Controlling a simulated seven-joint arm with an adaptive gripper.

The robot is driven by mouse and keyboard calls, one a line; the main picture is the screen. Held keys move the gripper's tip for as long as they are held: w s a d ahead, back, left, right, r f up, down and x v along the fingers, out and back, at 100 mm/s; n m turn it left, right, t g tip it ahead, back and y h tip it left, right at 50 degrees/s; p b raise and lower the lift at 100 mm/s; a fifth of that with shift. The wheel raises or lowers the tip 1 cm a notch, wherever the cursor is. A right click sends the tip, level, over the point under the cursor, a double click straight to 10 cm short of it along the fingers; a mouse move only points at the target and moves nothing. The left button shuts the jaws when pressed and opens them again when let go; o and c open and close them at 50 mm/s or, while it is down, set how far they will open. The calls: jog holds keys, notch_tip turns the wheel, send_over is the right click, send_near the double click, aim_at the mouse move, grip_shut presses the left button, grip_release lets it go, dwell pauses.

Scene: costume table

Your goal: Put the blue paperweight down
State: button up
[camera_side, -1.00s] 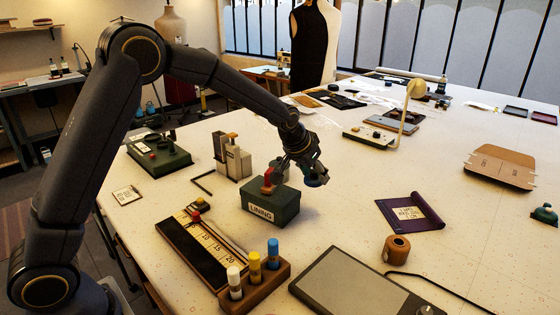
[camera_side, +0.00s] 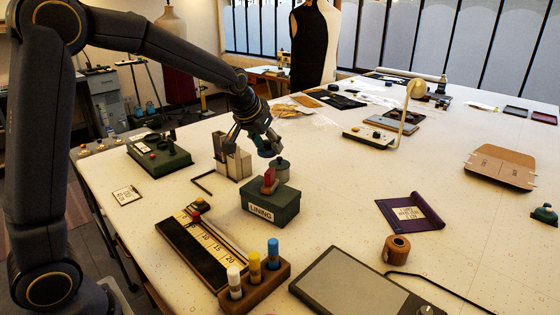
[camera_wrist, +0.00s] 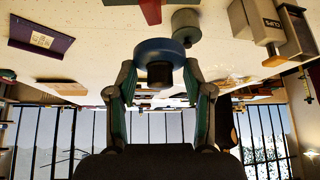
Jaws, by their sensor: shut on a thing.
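My gripper (camera_side: 258,140) is shut on the blue paperweight (camera_side: 265,151), a round blue disc with a dark knob. In the wrist view the blue paperweight (camera_wrist: 158,46) sits between the fingertips of my gripper (camera_wrist: 160,78), which close on its dark knob. In the side view it is held above the height of the green LINING box (camera_side: 270,205), on that box's far side, and appears clear of the table. A grey cylinder (camera_side: 283,171) stands close by; it shows beside the paperweight in the wrist view (camera_wrist: 186,25).
A red piece (camera_side: 270,181) sits on the LINING box. Pale upright holders (camera_side: 233,160) stand left of it. A green machine (camera_side: 160,153) is farther left. A ruler tray (camera_side: 193,250) and a rack of coloured tubes (camera_side: 255,281) are in front.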

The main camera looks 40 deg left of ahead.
jog(key=s+a+n+g+y, duration=0.15)
jog(key=s+a+n, duration=0.55)
jog(key=a, duration=1)
jog(key=n+g+y, duration=0.1)
jog(key=n+y, duration=0.1)
jog(key=y, duration=0.1)
send_over(157, 197)
jog(key=s+d, duration=0.2)
jog(key=shift+h, duration=0.25)
jog(key=f, duration=1.7)
jog(key=shift+w+f, duration=0.25)
jog(key=shift+w, duration=0.15)
jog(key=shift+f, duration=0.2)
jog(key=shift+f, duration=0.15)
jog(key=o, duration=1.4)
